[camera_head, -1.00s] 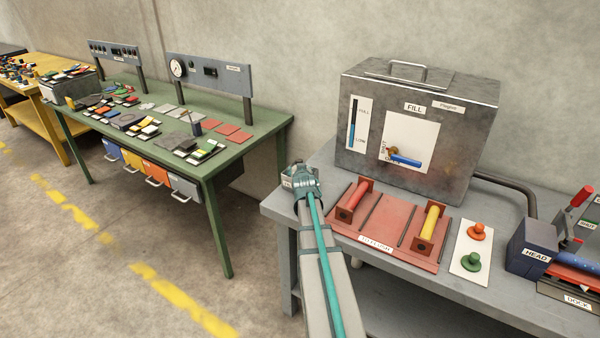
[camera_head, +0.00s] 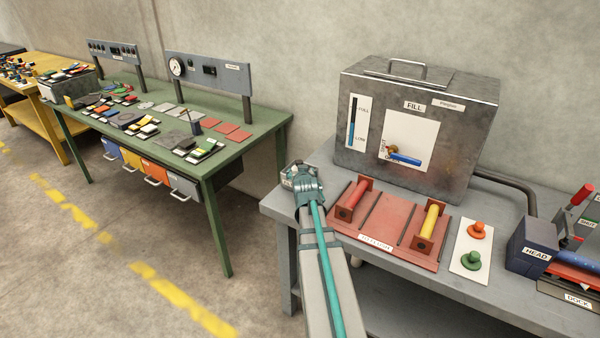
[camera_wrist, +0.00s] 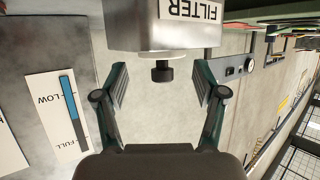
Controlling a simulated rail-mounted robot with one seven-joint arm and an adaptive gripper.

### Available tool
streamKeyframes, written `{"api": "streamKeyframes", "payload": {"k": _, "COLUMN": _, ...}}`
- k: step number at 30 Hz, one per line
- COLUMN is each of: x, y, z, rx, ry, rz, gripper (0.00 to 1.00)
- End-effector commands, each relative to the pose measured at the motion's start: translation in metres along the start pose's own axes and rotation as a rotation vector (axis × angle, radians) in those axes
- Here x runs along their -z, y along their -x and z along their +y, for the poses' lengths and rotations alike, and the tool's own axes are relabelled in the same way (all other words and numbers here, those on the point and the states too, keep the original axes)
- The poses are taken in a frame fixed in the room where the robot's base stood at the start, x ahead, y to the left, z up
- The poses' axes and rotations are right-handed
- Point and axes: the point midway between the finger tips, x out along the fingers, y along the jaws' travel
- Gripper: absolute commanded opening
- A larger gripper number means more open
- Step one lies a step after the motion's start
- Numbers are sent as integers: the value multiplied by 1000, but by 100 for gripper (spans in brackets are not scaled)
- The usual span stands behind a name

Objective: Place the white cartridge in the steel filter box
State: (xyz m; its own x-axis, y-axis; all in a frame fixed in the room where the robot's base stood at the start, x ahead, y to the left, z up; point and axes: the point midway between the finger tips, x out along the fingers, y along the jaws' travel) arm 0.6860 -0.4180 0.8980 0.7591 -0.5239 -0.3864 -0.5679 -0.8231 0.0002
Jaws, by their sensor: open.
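In the wrist view a grey metal box labelled FILTER (camera_wrist: 165,28) is at the top, just beyond my open fingers. A black knob (camera_wrist: 162,71) with a pale round piece (camera_wrist: 160,55) shows on its near side, between the fingertips but not gripped. I cannot tell if that pale piece is part of the white cartridge, which I cannot otherwise make out. My gripper (camera_wrist: 160,92) is open and empty. In the head view my gripper (camera_head: 299,174) is at the left end of the grey bench, its fingers and the filter box largely indistinct there.
A large steel tank marked FILL (camera_head: 415,130) stands right of my gripper. A red rack (camera_head: 385,240) with red and yellow rollers, a button plate (camera_head: 471,246) and a blue HEAD block (camera_head: 532,246) line the bench. A green table (camera_head: 240,150) stands left, across an open floor gap.

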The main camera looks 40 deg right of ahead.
Motion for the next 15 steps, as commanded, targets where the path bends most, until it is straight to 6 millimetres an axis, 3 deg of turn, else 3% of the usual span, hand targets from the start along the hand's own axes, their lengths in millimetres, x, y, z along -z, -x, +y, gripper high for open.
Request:
{"api": "streamKeyframes", "payload": {"k": 1, "x": -2, "y": 15, "z": 0, "rx": 0, "ry": 0, "rz": 4, "gripper": 70}}
{"api": "streamKeyframes", "payload": {"k": 6, "x": 0, "y": 41, "z": 0, "rx": 1, "ry": 1, "rz": 4, "gripper": 70}}
{"api": "streamKeyframes", "payload": {"k": 15, "x": 2, "y": 58, "z": -1, "rx": 1, "ry": 1, "rz": 3, "gripper": 70}}
